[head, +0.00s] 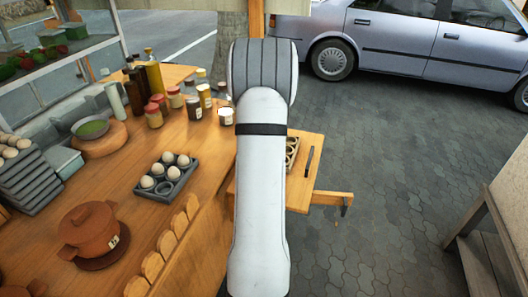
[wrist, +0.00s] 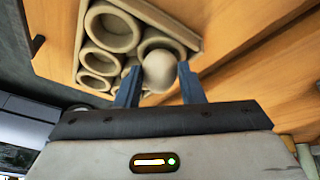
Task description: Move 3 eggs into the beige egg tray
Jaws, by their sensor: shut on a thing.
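My gripper (wrist: 159,66) is shut on a pale egg (wrist: 161,73), which sits between its two fingers in the wrist view. The egg is over or at a cup of the beige egg tray (wrist: 82,45); I cannot tell whether it touches the cup. Several other cups of this tray look empty. A pale rounded shape beside the left finger is too hidden to name. In the head view my arm covers my gripper and most of the beige tray (head: 291,152). A dark grey egg tray (head: 180,182) holds several pale eggs (head: 157,169) and shows an empty front cup.
The beige tray stands on a wooden side shelf (head: 300,194) with a dark pen-like object (head: 309,160). Jars and bottles (head: 155,115) crowd the back of the wooden counter (head: 130,165). A car (head: 420,45) is beyond.

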